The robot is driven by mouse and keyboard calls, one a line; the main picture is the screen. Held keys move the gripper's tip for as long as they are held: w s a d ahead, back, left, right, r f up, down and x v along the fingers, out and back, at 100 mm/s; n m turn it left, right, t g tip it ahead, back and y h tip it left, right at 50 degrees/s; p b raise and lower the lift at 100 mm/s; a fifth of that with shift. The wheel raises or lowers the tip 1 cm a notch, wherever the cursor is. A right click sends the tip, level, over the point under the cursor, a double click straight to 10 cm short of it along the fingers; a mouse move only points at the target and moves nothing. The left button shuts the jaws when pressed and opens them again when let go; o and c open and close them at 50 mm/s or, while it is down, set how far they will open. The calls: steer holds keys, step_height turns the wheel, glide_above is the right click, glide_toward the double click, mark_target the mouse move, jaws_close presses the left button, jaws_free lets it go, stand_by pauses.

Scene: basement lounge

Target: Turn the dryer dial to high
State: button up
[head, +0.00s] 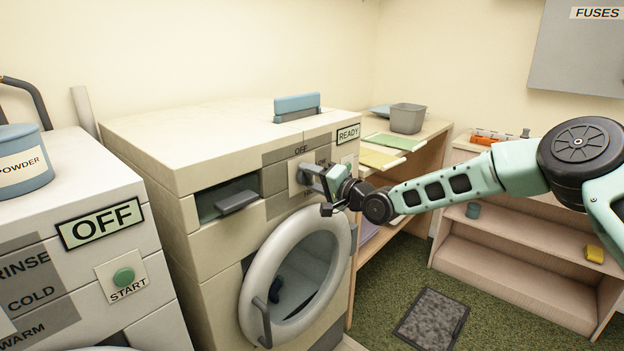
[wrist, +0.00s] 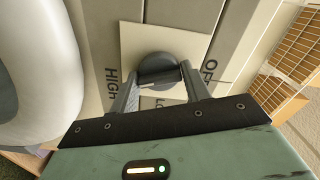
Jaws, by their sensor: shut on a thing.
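The dryer (head: 190,145) is the cream machine in the middle of the head view, with a round door below its control panel. Its dark grey dial (wrist: 158,66) sits on a pale square plate (wrist: 195,42) in the wrist view. HIGH (wrist: 112,88) is printed left of the plate, OFF (wrist: 208,72) right, and a third label is mostly hidden behind my fingers. My gripper (wrist: 160,78) is shut on the dial, one finger on each side. In the head view my gripper (head: 311,174) reaches the panel from the right and covers much of the dial. I cannot tell the dial's exact setting.
A sign on the dryer reads READY (head: 348,134). The grey-rimmed door (head: 255,265) lies just below my gripper. A washer (head: 85,215) with an OFF sign stands at left. A table (head: 432,130) with folded cloths and a low shelf (head: 515,260) stand at right.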

steer(key=shift+f, duration=0.1)
stand_by(0.3)
steer(key=o, duration=1)
steer(key=shift+d, duration=0.1)
steer(key=b+v, duration=0.1)
steer(key=v, duration=1.6)
steer(key=shift+s+d, duration=0.1)
steer(key=shift+s, duration=0.1)
